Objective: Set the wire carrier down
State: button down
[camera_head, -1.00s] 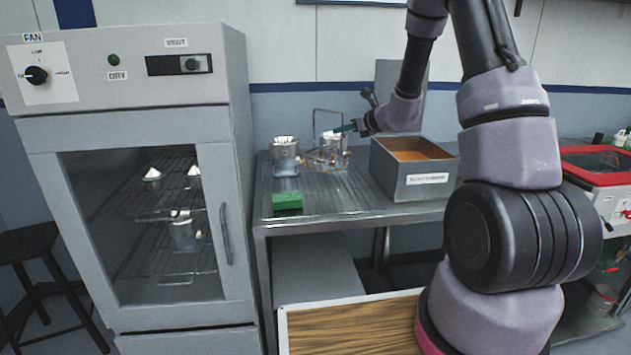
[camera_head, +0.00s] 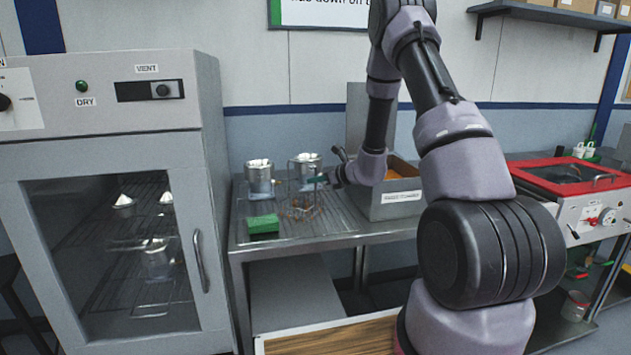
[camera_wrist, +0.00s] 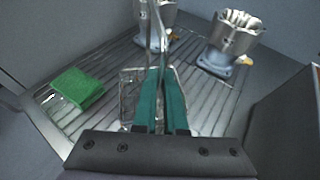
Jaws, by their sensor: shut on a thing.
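The wire carrier (camera_head: 301,211) is a thin metal wire basket with a tall handle, in front of two metal housings on the ribbed steel drainboard (camera_head: 345,222). My gripper (camera_head: 318,179) has teal fingers shut on the carrier's handle. In the wrist view, the fingers (camera_wrist: 160,72) pinch the handle wire, and the carrier's basket (camera_wrist: 129,92) shows below and partly behind them. The basket looks empty. It is over or on the drainboard; I cannot tell if it touches. The left housing (camera_head: 260,182) and right housing (camera_head: 305,163) stand upright behind it.
A green sponge (camera_head: 263,224) lies left of the carrier near the board's front. A grey labelled bin (camera_head: 397,205) stands to the right. A drying cabinet (camera_head: 110,190) flanks the left side. A red-topped machine (camera_head: 560,182) is farther right.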

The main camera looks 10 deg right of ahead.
jog(key=c, duration=1)
grip_release()
jog(key=shift+f, duration=0.1)
jog(key=shift+r, duration=0.2)
jog(key=v, duration=1.1)
jog(key=s+a+r+n+g+y, duration=0.1)
jog(key=s+a+r+n+g, duration=0.2)
jog(key=s+a+r+n, duration=0.35)
jog(key=s+a+r+n+g+y, duration=0.1)
jog(key=s+a+r+n+g, duration=0.25)
jog(key=s+r+n, duration=0.5)
jog(key=s+d+r+n+h, duration=0.2)
jog(key=s+r+n, duration=0.1)
jog(key=s, duration=0.2)
jog(key=s+d+r+n+t+h, duration=0.1)
jog(key=s+d+r+n+h, duration=0.1)
jog(key=s, duration=0.3)
jog(key=s+d+r+n+t+h, duration=0.1)
jog(key=s+d+r+n+h, duration=0.1)
jog(key=s+r+n+h, duration=0.1)
jog(key=shift+s+d+r+n+t+h, duration=0.15)
jog(key=shift+s+r+n, duration=0.15)
jog(key=shift+s+n, duration=0.35)
jog(key=shift+s+d+r+n+t+h, duration=0.2)
jog(key=shift+s+n, duration=0.25)
jog(key=shift+s, duration=0.45)
